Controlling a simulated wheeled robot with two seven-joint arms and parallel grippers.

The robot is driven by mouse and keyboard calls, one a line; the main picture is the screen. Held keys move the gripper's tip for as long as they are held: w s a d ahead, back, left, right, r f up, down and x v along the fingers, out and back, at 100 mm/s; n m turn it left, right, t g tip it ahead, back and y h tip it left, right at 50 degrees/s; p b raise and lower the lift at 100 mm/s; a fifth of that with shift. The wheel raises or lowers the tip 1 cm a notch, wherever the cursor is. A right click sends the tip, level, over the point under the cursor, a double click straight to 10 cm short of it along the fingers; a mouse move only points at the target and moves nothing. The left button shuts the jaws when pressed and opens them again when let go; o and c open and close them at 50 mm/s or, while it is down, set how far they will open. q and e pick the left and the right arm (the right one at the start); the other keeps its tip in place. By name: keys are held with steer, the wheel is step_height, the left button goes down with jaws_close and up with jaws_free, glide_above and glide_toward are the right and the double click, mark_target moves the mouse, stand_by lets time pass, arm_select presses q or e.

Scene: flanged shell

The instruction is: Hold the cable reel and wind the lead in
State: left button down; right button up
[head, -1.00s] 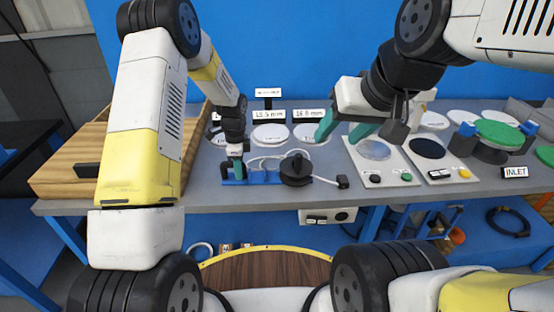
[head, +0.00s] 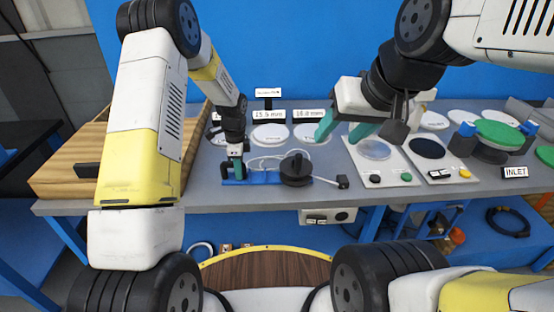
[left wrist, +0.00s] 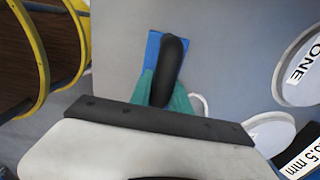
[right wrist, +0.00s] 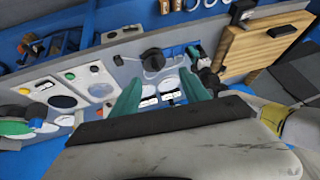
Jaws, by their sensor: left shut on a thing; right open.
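The cable reel has a black round drum with a knob on top (head: 296,170), at the right end of a blue base (head: 266,177) on the grey bench. The drum also shows in the right wrist view (right wrist: 153,59). A pale lead (head: 266,159) loops behind the base, and a black plug (head: 342,181) lies right of the drum. My left gripper (head: 235,166) is shut on the reel's black handle (left wrist: 173,62) at the base's left end. My right gripper (head: 343,131) is open and empty, above the bench, behind and right of the drum.
White discs with size labels (head: 270,134) stand behind the reel. Two panels with round plates and buttons (head: 405,178) lie to the right, near a green disc (head: 498,133). A wooden box (head: 70,170) is at the left. The bench's front edge is close to the reel.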

steer(key=shift+w, duration=0.1)
steer(key=c, duration=0.5)
steer(key=shift+w+r, duration=0.1)
steer(key=shift+w, duration=0.3)
steer(key=c, duration=0.4)
steer(key=w+g, duration=0.1)
steer(key=w, duration=0.3)
steer(key=w+g, duration=0.1)
steer(key=w, duration=0.3)
steer(key=w+f+g, duration=0.1)
steer(key=w, duration=0.3)
steer(key=shift+w+d+h, duration=0.1)
steer(key=shift+d+h, duration=0.25)
steer(key=shift+h, duration=0.05)
jaws_close()
steer(key=g+h, duration=0.1)
steer(key=g, duration=0.2)
glide_toward(298, 160)
steer(key=w+d+r, duration=0.2)
steer(key=d+r, duration=0.2)
step_height(298, 160, down, 7)
steer(key=w, duration=0.1)
steer(key=shift+m, duration=0.3)
steer(key=shift+f, duration=0.1)
steer(key=shift+f, duration=3.1)
